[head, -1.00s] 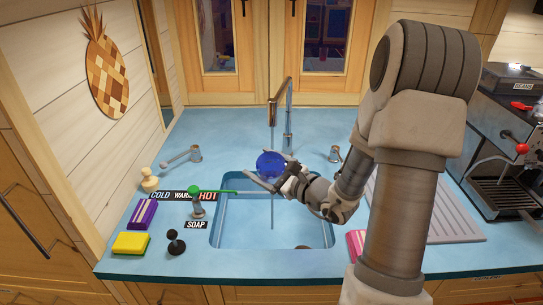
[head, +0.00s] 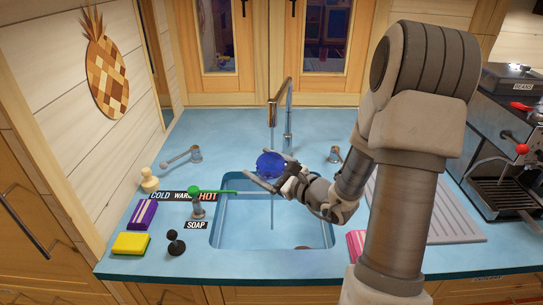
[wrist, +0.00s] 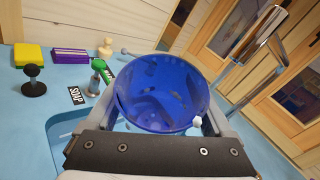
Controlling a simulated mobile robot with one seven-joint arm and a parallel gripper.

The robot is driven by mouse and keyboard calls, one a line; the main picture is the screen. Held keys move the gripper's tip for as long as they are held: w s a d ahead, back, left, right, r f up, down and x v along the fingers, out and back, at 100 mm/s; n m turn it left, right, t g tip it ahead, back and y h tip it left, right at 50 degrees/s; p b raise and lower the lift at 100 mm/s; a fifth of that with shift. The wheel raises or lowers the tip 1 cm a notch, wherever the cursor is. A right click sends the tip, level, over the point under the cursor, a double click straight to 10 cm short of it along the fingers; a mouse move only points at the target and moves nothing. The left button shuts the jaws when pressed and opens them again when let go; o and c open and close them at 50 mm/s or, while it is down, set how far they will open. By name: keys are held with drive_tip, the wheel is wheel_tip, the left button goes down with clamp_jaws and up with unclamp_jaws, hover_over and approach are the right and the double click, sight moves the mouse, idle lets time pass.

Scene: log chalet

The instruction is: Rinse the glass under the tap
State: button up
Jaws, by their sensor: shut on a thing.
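A clear blue glass (head: 270,166) is held over the back part of the sink (head: 225,236), below the tap (head: 288,108). My gripper (head: 270,172) is shut on it, with a finger on either side. In the wrist view the glass (wrist: 165,92) fills the middle, its round rim showing and its inside wet-looking or patterned; I cannot tell which. The tap's spout (wrist: 255,45) is at its upper right. In the head view a thin stream of water (head: 272,138) runs from the spout to the glass, and a line continues below into the sink.
A pink sponge (head: 356,244) and drainboard (head: 450,225) lie right. A coffee machine (head: 505,150) stands far right.

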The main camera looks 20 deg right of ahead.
drive_tip(key=shift+r, duration=0.1)
drive_tip(key=shift+s+a+r+p, duration=0.35)
drive_tip(key=shift+s+r, duration=0.3)
drive_tip(key=shift+s, duration=0.1)
drive_tip(key=shift+s+a+r+p, duration=0.4)
drive_tip(key=shift+s+r, duration=0.25)
drive_tip(key=shift+s, duration=0.15)
drive_tip(key=shift+s+a+r+p, duration=0.3)
drive_tip(key=shift+s+r+p, duration=0.05)
drive_tip(key=shift+s+r, duration=0.35)
drive_tip(key=shift+f, duration=0.1)
